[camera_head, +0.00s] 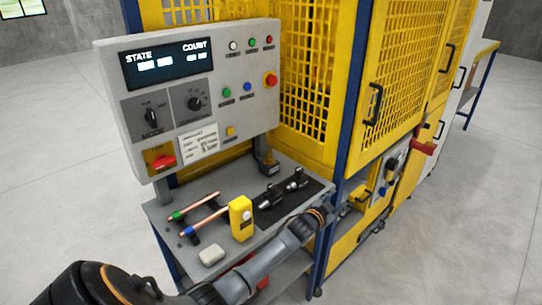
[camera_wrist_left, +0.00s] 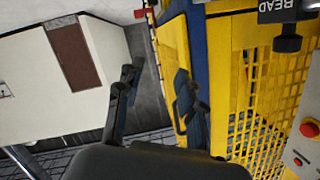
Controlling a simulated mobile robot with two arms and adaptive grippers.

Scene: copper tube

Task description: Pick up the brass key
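I cannot make out a brass key in either view. My left arm crosses the bottom of the head view, and its gripper end (camera_head: 325,209) is by the front right corner of the bench, small and dark there. In the left wrist view the two black fingers of my left gripper (camera_wrist_left: 157,77) stand apart with nothing between them. The yellow machine is beyond them. My right gripper is not in view.
The grey bench (camera_head: 165,215) holds copper tubes (camera_head: 204,220), a yellow device (camera_head: 241,217), a whitish block (camera_head: 212,255) and dark tools on a black mat (camera_head: 266,213). A control panel (camera_head: 215,105) stands above it. The yellow cage (camera_head: 405,85) rises behind; floor at right is clear.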

